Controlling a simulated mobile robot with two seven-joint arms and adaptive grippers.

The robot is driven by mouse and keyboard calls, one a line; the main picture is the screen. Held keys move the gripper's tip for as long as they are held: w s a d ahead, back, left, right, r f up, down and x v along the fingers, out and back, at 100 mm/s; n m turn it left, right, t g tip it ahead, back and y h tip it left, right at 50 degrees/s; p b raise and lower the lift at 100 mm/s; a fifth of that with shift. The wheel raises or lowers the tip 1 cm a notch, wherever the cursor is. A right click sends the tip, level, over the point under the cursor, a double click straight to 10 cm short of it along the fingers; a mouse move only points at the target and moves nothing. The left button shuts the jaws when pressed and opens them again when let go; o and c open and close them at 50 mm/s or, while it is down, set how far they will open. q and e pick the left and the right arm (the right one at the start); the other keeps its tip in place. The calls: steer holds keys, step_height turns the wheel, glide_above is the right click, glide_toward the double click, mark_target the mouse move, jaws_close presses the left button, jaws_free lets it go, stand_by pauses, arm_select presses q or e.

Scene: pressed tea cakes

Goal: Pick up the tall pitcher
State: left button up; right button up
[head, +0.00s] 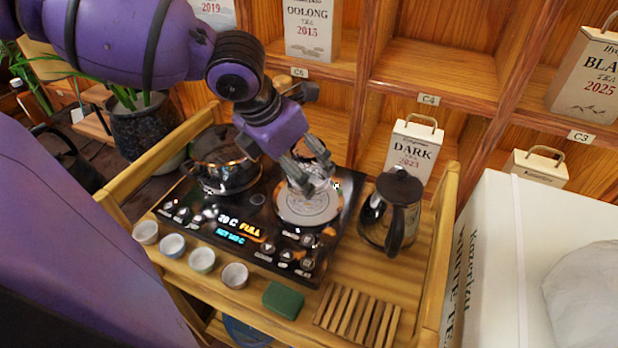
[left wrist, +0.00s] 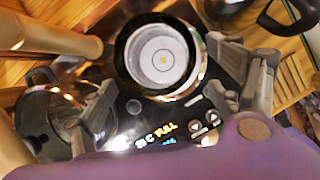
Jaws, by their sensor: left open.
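A shiny, see-through vessel (head: 318,186), which appears to be the tall pitcher, stands on the round pale plate (head: 306,212) of the black tea stove. In the left wrist view, the round opening of a vessel (left wrist: 160,58) with a dark rim and pale bottom shows just beyond and between the fingers. My left gripper (head: 308,172) is open over the vessel and partly hides it; in the left wrist view its fingers (left wrist: 163,95) are spread wide. I cannot tell whether they touch the vessel. My right gripper is not in view.
A dark lidded pot (head: 222,160) stands left of the gripper. A black-lidded glass press (head: 385,215) stands close on the right. Several small cups (head: 202,260), a green block (head: 283,299) and a slatted wooden rack (head: 357,315) line the front. Wooden rails (head: 440,250) edge the cart.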

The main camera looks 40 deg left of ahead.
arm_select(q)
steer(key=x, duration=0.1)
steer(key=b+x, duration=0.2)
steer(key=shift+w+d+f, duration=0.2)
steer(key=shift+d+f, duration=0.05)
steer(key=shift+f, duration=0.1)
steer(key=shift+b+x, duration=0.55)
steer(key=shift+x, duration=0.4)
steer(key=shift+w+f, duration=0.15)
steer(key=shift+w, duration=0.1)
steer(key=shift+c, duration=0.4)
steer(key=c, duration=2)
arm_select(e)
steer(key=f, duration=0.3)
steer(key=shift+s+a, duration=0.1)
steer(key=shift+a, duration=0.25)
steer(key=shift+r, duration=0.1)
